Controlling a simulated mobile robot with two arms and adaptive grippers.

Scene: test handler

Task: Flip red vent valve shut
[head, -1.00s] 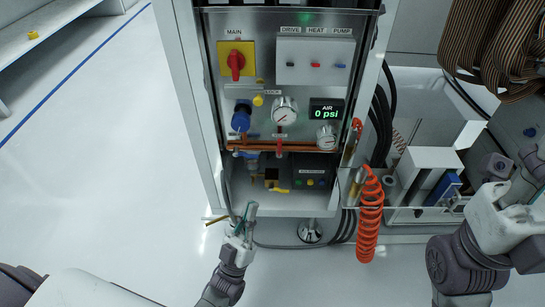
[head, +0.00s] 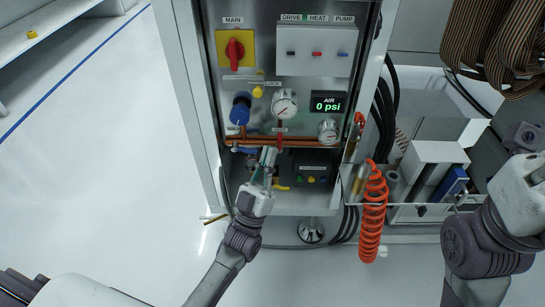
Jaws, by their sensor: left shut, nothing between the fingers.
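The red vent valve's small handle (head: 280,140) shows upright at the copper pipe (head: 310,143), below the middle gauge. Its lower part is close behind my left fingertips. My left gripper (head: 269,154) is shut and empty, just below and left of the red handle, in front of the pipe. I cannot tell whether it touches the handle. My right arm is at the right edge; its gripper's fingers are not clear there.
A blue knob (head: 240,109), a gauge (head: 285,103) and a smaller gauge (head: 328,131) surround the pipe. The AIR display (head: 328,105) reads 0 psi. A red main switch (head: 235,49) is above. A coiled orange hose (head: 373,215) hangs at right.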

